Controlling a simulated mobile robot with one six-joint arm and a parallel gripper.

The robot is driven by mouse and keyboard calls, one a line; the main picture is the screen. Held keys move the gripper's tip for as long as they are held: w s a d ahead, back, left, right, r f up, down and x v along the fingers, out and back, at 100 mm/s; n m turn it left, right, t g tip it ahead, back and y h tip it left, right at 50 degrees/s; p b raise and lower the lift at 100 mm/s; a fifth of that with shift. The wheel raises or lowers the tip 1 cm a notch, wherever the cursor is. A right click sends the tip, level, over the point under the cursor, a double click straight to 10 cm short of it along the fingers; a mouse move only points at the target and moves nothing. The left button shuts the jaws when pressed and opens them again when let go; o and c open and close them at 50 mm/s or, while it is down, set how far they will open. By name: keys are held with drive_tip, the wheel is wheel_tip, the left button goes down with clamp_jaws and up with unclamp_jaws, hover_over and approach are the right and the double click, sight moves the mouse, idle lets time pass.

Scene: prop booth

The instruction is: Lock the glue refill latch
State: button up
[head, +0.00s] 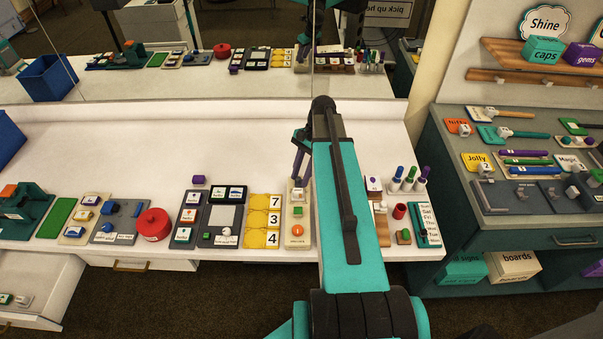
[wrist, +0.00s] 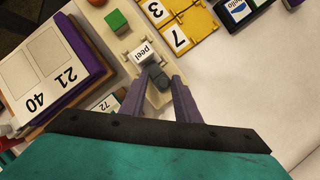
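A cream board (head: 298,229) on the white bench carries a green block (head: 298,211), an orange knob (head: 297,230) and a small latch-like fitting. In the wrist view, a white piece reading "peel" (wrist: 143,53) sits on this fitting with a dark grey lever part (wrist: 157,76) beside it. No label reading glue refill is legible, so I cannot confirm this is that latch. My gripper (wrist: 162,84) has two purple fingers apart, with the grey part between or just beyond their tips; contact is unclear. In the head view my gripper (head: 297,177) is above the board's far end, partly hidden by my arm.
Yellow number cards (head: 263,221) lie left of the board. A board with numbered cards (wrist: 45,80) stands close by in the wrist view. Coloured pens (head: 397,180) stand to the right. A mirror backs the bench; clear white surface lies behind the props.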

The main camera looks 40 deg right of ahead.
drive_tip(key=shift+w+r, duration=0.1)
idle(0.3)
drive_tip(key=shift+b+v, duration=0.4)
drive_tip(key=shift+v, duration=0.65)
drive_tip(key=b+v, duration=0.3)
drive_tip(key=v, duration=0.8)
drive_tip(key=shift+r, duration=0.3)
drive_tip(key=shift+d, duration=0.1)
